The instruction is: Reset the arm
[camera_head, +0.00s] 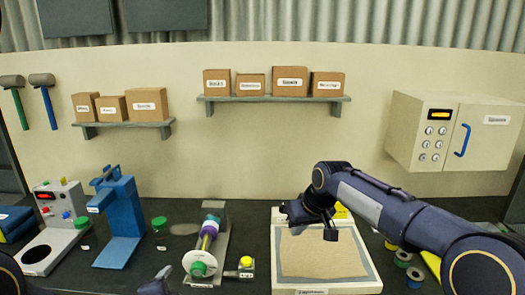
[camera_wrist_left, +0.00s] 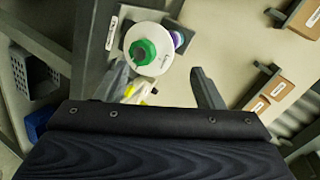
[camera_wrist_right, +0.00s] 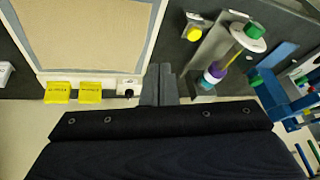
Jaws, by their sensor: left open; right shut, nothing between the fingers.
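My right arm reaches in from the right in the head view. Its gripper (camera_head: 313,228) hangs above the sand-coloured panel of a white-framed tray (camera_head: 298,291). In the right wrist view its fingers (camera_wrist_right: 158,84) are together with nothing between them. The tray's brown surface (camera_wrist_right: 85,30) also shows there. My left gripper (camera_wrist_left: 163,82) has its fingers spread apart and empty in the left wrist view. In the head view only a small grey part of it shows at the bottom edge, left of the screw device (camera_head: 207,240) with its white disc and green nozzle.
A blue press-like stand (camera_head: 120,215), a control box with buttons (camera_head: 62,208) and a green-lidded jar (camera_head: 160,234) stand at the left. A yellow button (camera_head: 246,262) sits beside the device. Several spools (camera_head: 403,258) lie right of the tray, under my right arm. A cabinet (camera_head: 415,130) hangs on the wall.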

